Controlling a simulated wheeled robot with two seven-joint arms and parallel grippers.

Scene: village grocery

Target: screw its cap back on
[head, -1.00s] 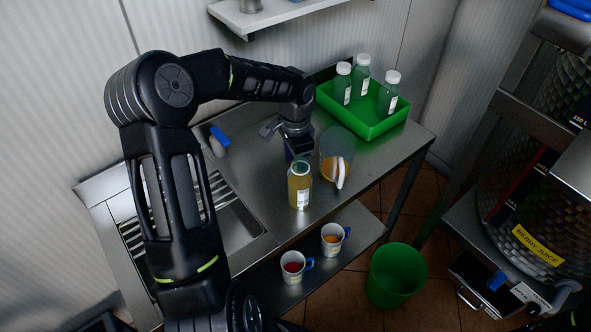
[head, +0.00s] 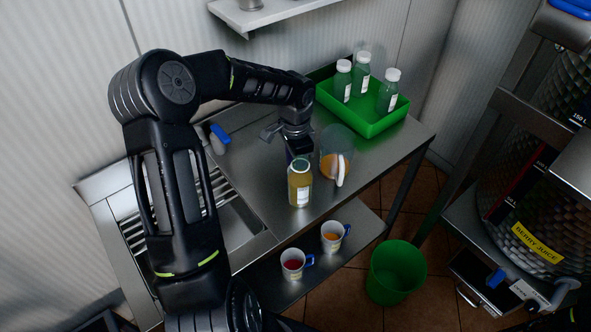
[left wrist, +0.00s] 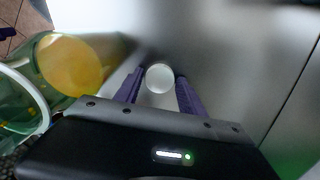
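An open bottle (head: 300,188) of yellow-orange juice stands upright on the steel table near its front edge in the head view. My left gripper (head: 299,150) reaches down just behind the bottle, beside the jug; its fingertips are hidden in the head view. In the left wrist view a round white cap (left wrist: 160,78) lies between the purple fingers of my left gripper (left wrist: 160,84), close to both fingertips. I cannot tell whether they press on it or whether it rests on the table. My right gripper is not in view.
A clear jug (head: 337,143) with orange juice stands right beside the gripper and bottle. A green tray (head: 368,130) holds 3 white-capped bottles. A blue-topped spray bottle (head: 218,140) is near the sink. Two mugs stand on the lower shelf; a green bin (head: 396,272) is on the floor.

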